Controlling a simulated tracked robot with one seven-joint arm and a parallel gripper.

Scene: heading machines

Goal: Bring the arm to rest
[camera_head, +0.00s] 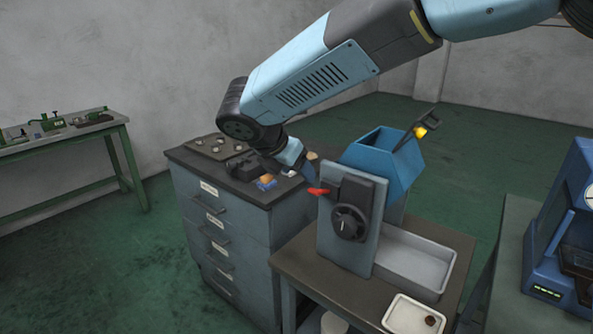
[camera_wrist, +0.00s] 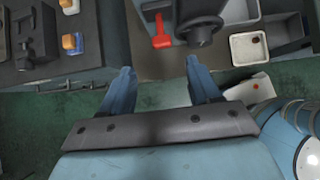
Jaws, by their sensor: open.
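My gripper (camera_wrist: 158,78) is open and empty in the wrist view, its two blue fingers spread wide apart with floor and cabinet edge behind them. In the head view my arm reaches in from the upper right and bends down at the elbow. The gripper end there is partly hidden beside the blue-grey machine (camera_head: 345,255). A red lever (camera_head: 318,191) sticks out from the machine near my gripper; it also shows in the wrist view (camera_wrist: 161,32), beyond the fingertips. I cannot tell from the head view how far apart they are.
A grey drawer cabinet (camera_head: 225,235) stands left of the machine, with small parts on its top. A white tray (camera_head: 413,317) and a larger grey bin (camera_head: 415,262) are on the machine's table. A blue machine (camera_head: 565,230) stands at the right. Green floor is free behind.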

